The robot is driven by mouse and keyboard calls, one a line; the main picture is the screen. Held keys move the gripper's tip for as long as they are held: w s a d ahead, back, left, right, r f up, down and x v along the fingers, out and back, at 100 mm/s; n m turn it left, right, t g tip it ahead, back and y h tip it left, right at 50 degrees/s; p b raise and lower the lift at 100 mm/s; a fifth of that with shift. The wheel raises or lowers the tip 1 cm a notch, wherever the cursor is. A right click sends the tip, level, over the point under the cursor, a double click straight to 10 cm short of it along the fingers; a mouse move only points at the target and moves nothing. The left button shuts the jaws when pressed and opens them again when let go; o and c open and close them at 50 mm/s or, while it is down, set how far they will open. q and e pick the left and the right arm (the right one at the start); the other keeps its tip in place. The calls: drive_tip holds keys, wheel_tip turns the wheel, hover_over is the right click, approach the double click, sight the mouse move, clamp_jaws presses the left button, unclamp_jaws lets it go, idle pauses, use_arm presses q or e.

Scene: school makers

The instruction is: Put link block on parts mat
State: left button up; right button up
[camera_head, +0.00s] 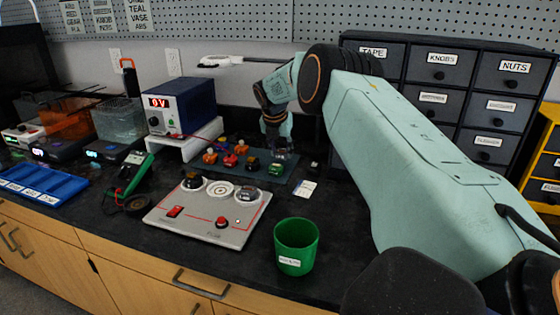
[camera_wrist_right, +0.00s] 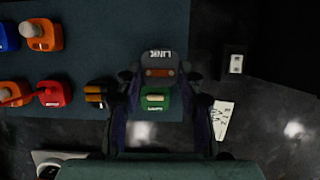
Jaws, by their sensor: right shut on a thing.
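The link block (camera_wrist_right: 162,60) is dark grey with a "LINK" label and sits between the fingers of my right gripper (camera_wrist_right: 160,80). In the head view my right gripper (camera_head: 277,138) reaches down over the right end of the parts mat. The block is small and partly hidden there. The dark blue parts mat (camera_wrist_right: 120,30) lies beneath it, with the block near the mat's right edge. A green block (camera_wrist_right: 155,100) is on the mat close beside the link block. I cannot tell whether the link block touches the mat. My left gripper is not in view.
Several orange, red and blue blocks stand on the mat's left side. A grey panel with a red switch (camera_head: 175,212) and a green cup (camera_head: 297,245) stand in front. A white card (camera_head: 306,188) and a small dark block (camera_wrist_right: 235,63) lie right of the mat. Drawers rise behind.

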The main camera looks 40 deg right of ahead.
sight(280, 157)
drive_tip(key=f, duration=0.2)
drive_tip(key=shift+s+a+f+b, duration=0.1)
drive_tip(key=shift+a+f+b, duration=0.1)
drive_tip(key=shift+f+b, duration=0.15)
drive_tip(key=shift+d+f, duration=0.2)
drive_tip(key=shift+a, duration=0.15)
drive_tip(key=o, duration=1)
drive_tip(key=shift+f, duration=0.15)
